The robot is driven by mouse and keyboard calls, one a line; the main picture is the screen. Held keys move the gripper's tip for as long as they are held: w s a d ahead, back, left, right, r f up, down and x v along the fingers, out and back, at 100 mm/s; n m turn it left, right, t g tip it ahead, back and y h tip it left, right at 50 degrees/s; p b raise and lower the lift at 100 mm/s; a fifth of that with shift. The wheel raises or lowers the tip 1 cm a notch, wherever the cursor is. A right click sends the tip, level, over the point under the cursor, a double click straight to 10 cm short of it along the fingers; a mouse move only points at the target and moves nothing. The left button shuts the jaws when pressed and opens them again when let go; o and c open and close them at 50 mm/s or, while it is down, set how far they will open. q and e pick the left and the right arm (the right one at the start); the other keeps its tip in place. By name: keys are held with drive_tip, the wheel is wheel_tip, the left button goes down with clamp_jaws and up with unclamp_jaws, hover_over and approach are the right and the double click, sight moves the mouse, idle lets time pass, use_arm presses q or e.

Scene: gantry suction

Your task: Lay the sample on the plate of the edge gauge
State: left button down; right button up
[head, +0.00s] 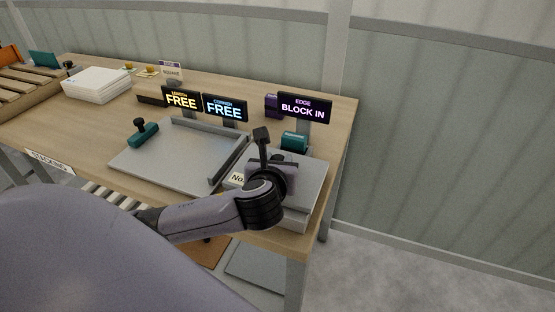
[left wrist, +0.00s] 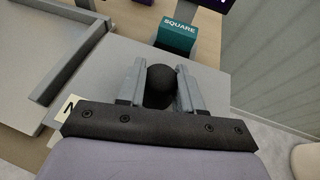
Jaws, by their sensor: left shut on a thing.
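The edge gauge has a grey plate (head: 312,172) at the right end of the table, with a sign (head: 304,108) reading "EDGE BLOCK IN". A teal block (head: 294,141) stands at its back; in the left wrist view this block (left wrist: 177,36) reads "SQUARE". My left gripper (left wrist: 160,90) is over the plate, shut on a round black knob (left wrist: 160,77). What is under the knob is hidden. I cannot tell which thing is the sample. My right gripper is not in view.
A large grey plate (head: 165,160) with raised rails (head: 232,160) lies left of the edge gauge. Signs (head: 181,99) and (head: 225,107) read "FREE". A white stack (head: 97,84) is at the back left.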

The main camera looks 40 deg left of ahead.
use_arm(q)
drive_tip(key=shift+f, duration=0.2)
drive_tip(key=c, duration=0.7)
unclamp_jaws()
drive_tip(key=shift+o, duration=0.2)
drive_tip(key=shift+f, duration=0.1)
drive_tip(key=shift+v, duration=3.65)
